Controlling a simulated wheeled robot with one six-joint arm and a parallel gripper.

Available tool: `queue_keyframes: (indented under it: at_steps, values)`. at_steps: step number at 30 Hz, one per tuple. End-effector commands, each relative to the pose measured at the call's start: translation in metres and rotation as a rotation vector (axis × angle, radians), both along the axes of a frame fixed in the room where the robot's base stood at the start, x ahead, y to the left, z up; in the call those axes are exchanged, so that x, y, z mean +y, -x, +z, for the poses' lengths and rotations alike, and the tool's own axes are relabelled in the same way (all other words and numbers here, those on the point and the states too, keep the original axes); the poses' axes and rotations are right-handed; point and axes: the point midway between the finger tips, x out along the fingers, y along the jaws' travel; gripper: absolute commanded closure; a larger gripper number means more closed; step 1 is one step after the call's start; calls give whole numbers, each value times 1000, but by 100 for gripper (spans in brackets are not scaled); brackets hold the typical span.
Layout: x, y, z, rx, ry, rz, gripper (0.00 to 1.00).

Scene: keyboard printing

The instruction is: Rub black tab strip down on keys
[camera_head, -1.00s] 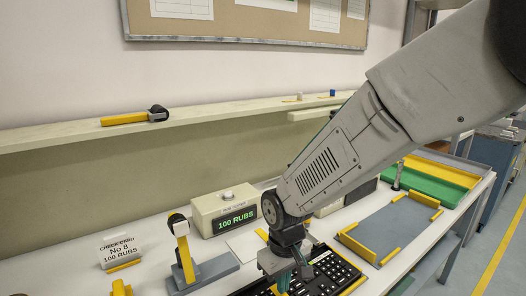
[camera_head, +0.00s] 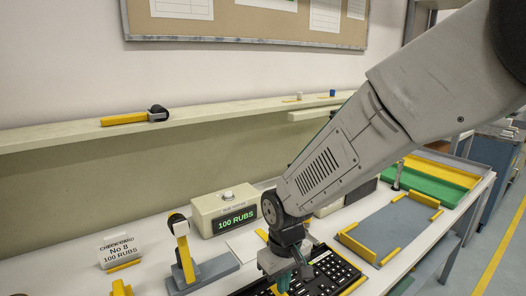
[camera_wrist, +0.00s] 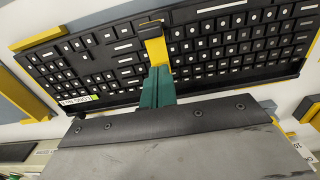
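The black keyboard (camera_head: 330,272) lies on the bench, partly hidden by my arm. In the wrist view the keyboard (camera_wrist: 215,73) fills the upper part, and many keys carry white marks. My gripper (camera_head: 283,280) is low over the keyboard. In the wrist view its green fingers (camera_wrist: 157,88) are closed on a yellow piece with a dark end (camera_wrist: 156,47), seemingly a yellow-handled tool. Its end is over the keys; whether it touches them I cannot tell. I cannot pick out a separate black tab strip against the black keys.
A counter box (camera_head: 224,212) reads "100 RUBS", as does the check card (camera_head: 119,252). A yellow-handled tool with a black head (camera_head: 182,245) stands in a grey base left of the keyboard. Another (camera_head: 130,118) lies on the shelf. A grey tray with yellow edges (camera_head: 392,226) is right.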

Motion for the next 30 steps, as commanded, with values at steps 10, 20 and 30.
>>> queue_keyframes:
  at_steps: [10,20,30]
  values:
    - [0,0,-4,1,1,0,100]
    - [0,0,-11,0,0,0,100]
    - [0,0,-16,0,0,0,100]
